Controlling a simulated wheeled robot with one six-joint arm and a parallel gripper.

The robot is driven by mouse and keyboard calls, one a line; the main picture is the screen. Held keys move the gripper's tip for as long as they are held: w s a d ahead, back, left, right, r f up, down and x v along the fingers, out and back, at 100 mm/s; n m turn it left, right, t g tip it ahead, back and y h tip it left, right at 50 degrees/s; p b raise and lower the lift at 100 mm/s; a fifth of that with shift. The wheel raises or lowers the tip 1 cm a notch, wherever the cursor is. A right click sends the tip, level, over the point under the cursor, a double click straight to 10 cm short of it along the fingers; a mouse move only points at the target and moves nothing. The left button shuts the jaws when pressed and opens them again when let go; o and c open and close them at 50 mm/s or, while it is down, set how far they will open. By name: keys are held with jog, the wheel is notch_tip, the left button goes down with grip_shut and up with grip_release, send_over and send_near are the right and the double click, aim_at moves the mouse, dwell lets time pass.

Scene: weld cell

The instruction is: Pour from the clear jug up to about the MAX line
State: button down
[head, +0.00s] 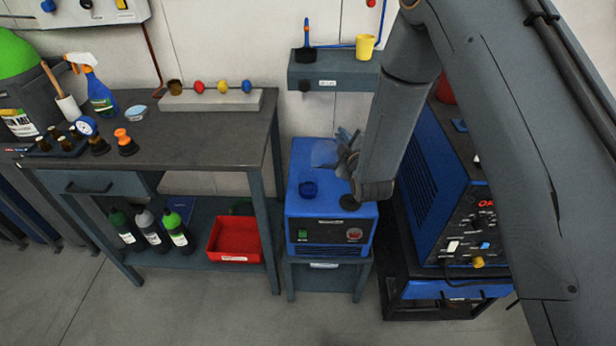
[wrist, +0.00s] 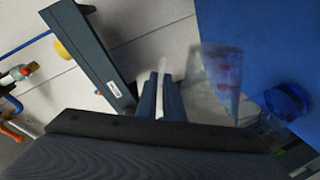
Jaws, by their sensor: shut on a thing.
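My gripper (head: 346,152) is above the blue box-shaped unit (head: 330,222) and is shut on the handle of the clear jug (head: 325,154). In the wrist view my gripper's fingers (wrist: 161,95) close on a pale handle, and the jug (wrist: 221,75) shows red marks on its wall. The jug looks tilted in the head view. I cannot tell its liquid level or see any stream. A blue round filler opening (head: 308,188) is on top of the unit, below and left of the jug; it also shows in the wrist view (wrist: 287,101). I cannot make out a MAX line.
A wall shelf (head: 330,73) with a yellow cup (head: 366,46) is behind the unit. A workbench (head: 190,128) with bottles and tools stands left. A blue welding machine (head: 432,185) stands close on the right. A black round cap (head: 349,202) is on the unit's top.

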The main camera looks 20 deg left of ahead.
jog(key=shift+s+a+r+n, duration=0.35)
jog(key=shift+a+r+n, duration=0.15)
jog(key=shift+n, duration=0.1)
dwell(3.1)
jog(key=shift+w+d+f+m, duration=0.25)
jog(key=shift+w+d+m, duration=0.05)
jog(key=shift+d+m, duration=0.15)
jog(key=shift+w+d+f+m, duration=0.2)
jog(key=shift+w+d+m, duration=0.1)
jog(key=shift+d+m, duration=0.15)
jog(key=shift+w+d+m+g, duration=0.15)
jog(key=shift+m+g, duration=0.15)
jog(key=shift+w+d+f+m+b, duration=0.15)
jog(key=shift+f+m+b, duration=0.1)
jog(key=shift+f+m, duration=0.15)
jog(key=shift+w+d+f+m+b, duration=0.1)
jog(key=shift+f+m+b, duration=0.2)
jog(key=shift+f, duration=0.2)
jog(key=shift+w+d+m+g+y, duration=0.1)
jog(key=shift+d+m+g+y, duration=0.1)
jog(key=shift+m+g+y, duration=0.15)
jog(key=shift+d, duration=0.1)
